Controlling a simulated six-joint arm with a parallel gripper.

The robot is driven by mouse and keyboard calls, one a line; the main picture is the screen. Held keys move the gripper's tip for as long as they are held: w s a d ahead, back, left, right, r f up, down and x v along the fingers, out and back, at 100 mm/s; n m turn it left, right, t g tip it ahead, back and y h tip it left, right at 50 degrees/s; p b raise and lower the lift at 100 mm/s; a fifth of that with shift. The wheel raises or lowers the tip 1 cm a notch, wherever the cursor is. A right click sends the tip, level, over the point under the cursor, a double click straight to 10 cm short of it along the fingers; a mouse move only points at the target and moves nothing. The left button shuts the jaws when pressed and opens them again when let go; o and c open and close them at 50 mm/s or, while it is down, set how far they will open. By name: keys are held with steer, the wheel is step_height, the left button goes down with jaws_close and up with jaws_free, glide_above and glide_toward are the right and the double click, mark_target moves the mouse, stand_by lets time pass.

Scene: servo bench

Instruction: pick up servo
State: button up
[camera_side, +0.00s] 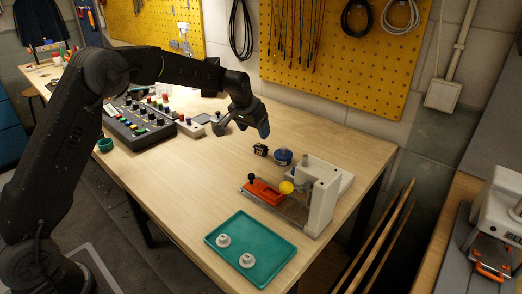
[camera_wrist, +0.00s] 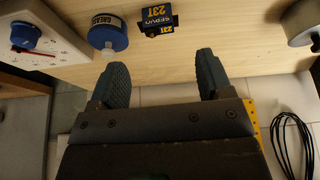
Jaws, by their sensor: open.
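The servo (camera_side: 261,150) is a small black box with yellow marking, standing on the wooden bench near the middle of the side view. In the wrist view the servo (camera_wrist: 158,20) shows at the top, its blue and yellow label upside down. My gripper (camera_side: 242,124) is open and empty above the bench, to the left of the servo and higher in the side view. In the wrist view my gripper (camera_wrist: 160,62) has its two fingers apart, with the servo beyond the gap between them, not touching.
A blue-lidded tub (camera_side: 283,155) stands close beside the servo. A white device with a red slide (camera_side: 265,190) is in front of it. A teal tray (camera_side: 225,259) with two white round parts lies nearer. A button panel (camera_side: 150,122) is at left. Bench between panel and tray is clear.

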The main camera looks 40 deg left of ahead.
mark_target(260, 146)
steer(key=x, duration=0.8)
steer(key=shift+s+d+f, duration=0.15)
steer(key=shift+c, duration=0.3)
steer(key=c, duration=0.7)
steer(key=shift+o, duration=0.2)
